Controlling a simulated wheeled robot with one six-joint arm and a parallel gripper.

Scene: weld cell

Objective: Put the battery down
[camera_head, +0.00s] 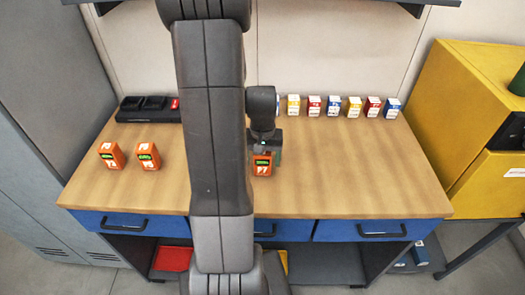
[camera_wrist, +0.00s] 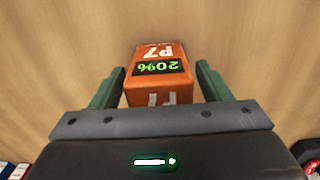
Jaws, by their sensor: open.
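An orange battery (camera_head: 262,168) marked P7 stands on the wooden workbench (camera_head: 330,160), just right of my arm in the head view. In the wrist view the battery (camera_wrist: 158,72) shows a green 20% display. My gripper (camera_wrist: 160,90) is open, with a green finger on each side of the battery and a visible gap at both sides. In the head view my gripper (camera_head: 264,145) is right above and behind the battery, and its fingers are partly hidden.
Two more orange batteries, one (camera_head: 111,155) beside the other (camera_head: 147,155), stand at the bench's left. A black charger (camera_head: 150,108) is at the back left, partly behind my arm. Several small coloured boxes (camera_head: 333,105) line the back right. The bench's right front is clear.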

